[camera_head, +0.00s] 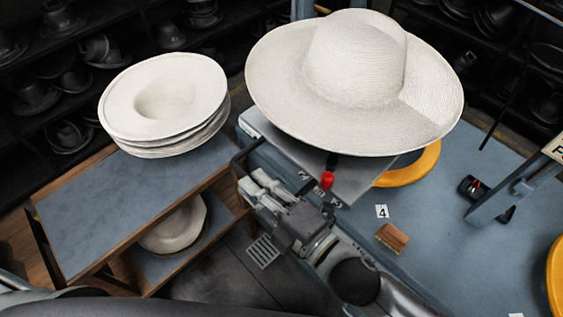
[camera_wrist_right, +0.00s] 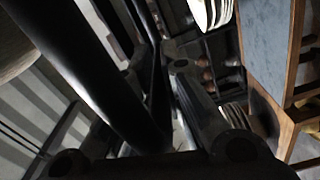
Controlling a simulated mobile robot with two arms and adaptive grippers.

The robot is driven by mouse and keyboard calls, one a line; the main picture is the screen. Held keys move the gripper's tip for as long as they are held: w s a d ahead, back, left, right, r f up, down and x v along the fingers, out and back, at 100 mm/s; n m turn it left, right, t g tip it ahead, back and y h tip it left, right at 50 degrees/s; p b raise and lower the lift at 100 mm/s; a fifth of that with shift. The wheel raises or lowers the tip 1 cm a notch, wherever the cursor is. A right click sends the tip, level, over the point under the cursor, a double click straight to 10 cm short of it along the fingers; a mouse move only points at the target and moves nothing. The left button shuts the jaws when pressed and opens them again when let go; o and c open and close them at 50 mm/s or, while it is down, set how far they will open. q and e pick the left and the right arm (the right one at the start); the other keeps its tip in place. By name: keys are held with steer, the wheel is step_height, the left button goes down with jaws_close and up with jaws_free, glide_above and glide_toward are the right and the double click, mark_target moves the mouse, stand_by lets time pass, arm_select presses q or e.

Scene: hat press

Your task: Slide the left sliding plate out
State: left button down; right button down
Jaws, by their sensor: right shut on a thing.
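The left sliding plate (camera_head: 258,122) is a grey metal slab on the blue worktable, with a large cream wide-brimmed hat (camera_head: 355,65) on top that hides much of it. A black bar handle (camera_head: 240,160) sticks out from its left edge. My right gripper (camera_head: 258,183) is shut on this handle at the plate's near left side. In the right wrist view, a thick dark bar (camera_wrist_right: 75,65) runs diagonally beside the gripper's fingers; the grip itself is dark and hard to make out. My left gripper is not in view.
A wooden shelf unit (camera_head: 120,195) with blue tops stands left, holding stacked cream hats (camera_head: 165,100) and another hat (camera_head: 173,226) below. Orange rings (camera_head: 410,165), a wooden block (camera_head: 392,238) and a grey metal bracket (camera_head: 520,190) are on the table. Dark shelves line the back.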

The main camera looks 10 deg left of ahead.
steer(key=s+a, duration=0.1)
steer(key=s, duration=0.1)
steer(key=s+a, duration=0.1)
steer(key=a, duration=0.1)
steer(key=shift+s, duration=0.5)
